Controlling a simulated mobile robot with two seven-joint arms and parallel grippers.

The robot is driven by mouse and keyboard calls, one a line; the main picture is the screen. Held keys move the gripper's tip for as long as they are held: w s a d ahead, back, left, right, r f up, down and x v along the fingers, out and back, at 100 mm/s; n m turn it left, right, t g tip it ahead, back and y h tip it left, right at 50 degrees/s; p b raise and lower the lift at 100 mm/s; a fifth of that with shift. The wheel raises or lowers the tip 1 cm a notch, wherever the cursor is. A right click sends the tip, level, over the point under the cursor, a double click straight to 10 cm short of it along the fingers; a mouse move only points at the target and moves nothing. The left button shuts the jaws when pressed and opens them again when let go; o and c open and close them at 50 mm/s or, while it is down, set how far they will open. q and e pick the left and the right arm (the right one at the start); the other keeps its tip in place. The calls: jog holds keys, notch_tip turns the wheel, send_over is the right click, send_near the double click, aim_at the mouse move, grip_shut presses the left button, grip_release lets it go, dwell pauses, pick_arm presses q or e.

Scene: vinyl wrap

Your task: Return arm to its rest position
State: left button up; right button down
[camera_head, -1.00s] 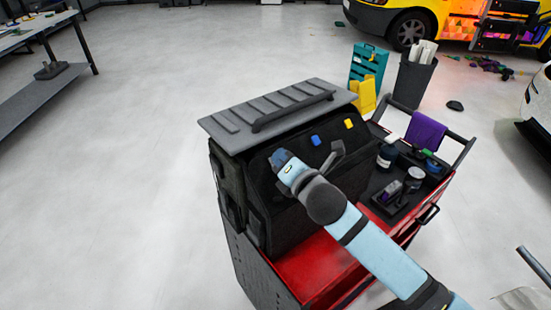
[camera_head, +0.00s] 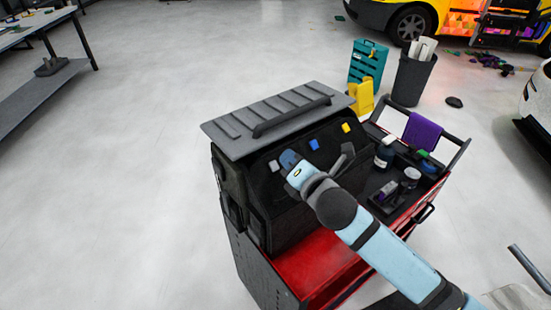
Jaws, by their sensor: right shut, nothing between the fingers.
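My right arm (camera_head: 385,258) comes in from the lower right, light blue with dark joints. It reaches over the red cart to the front of the dark tool box. Its wrist (camera_head: 301,176) is bent and ends in a blue cap. My right gripper (camera_head: 347,154) is a small dark shape beside the wrist, in front of the box's sloped panel. It is shut and empty. Whether it touches the panel cannot be told. My left arm and gripper are not in view.
The box panel carries grey (camera_head: 275,166), blue (camera_head: 313,144) and yellow (camera_head: 346,128) squares. The red cart (camera_head: 310,268) holds jars and a purple cloth (camera_head: 424,132). A bin (camera_head: 412,80) and a teal case (camera_head: 367,62) stand behind.

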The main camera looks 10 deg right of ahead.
jog(key=shift+s+d+r+p, duration=0.3)
jog(key=shift+s+r+p, duration=0.3)
jog(key=shift+r, duration=0.15)
